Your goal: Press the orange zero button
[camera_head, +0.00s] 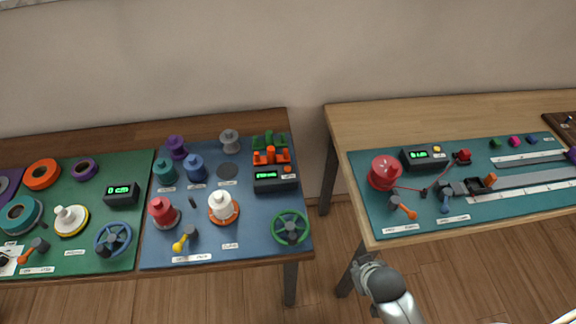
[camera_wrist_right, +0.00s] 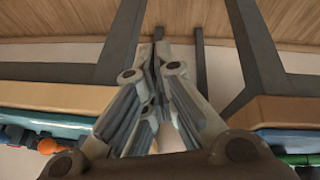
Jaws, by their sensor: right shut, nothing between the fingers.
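A small orange button (camera_head: 288,169) sits on top of a dark display box (camera_head: 275,182) at the right of the blue mat. Another dark display box (camera_head: 424,158) on the teal mat has a small yellow-orange button (camera_head: 437,149) at its back. I cannot tell which button is the zero button. My right gripper (camera_head: 364,264) is below and in front of the right table's near left corner, well apart from both buttons. In the right wrist view its fingers (camera_wrist_right: 157,58) are together and empty. My left gripper is not in view.
The left table holds a green mat (camera_head: 95,168) and a blue mat (camera_head: 255,255) with spools and handwheels. The right table (camera_head: 350,118) holds a teal mat (camera_head: 455,222) with a red spool (camera_head: 384,173) and a slide rail. A floor gap separates the tables.

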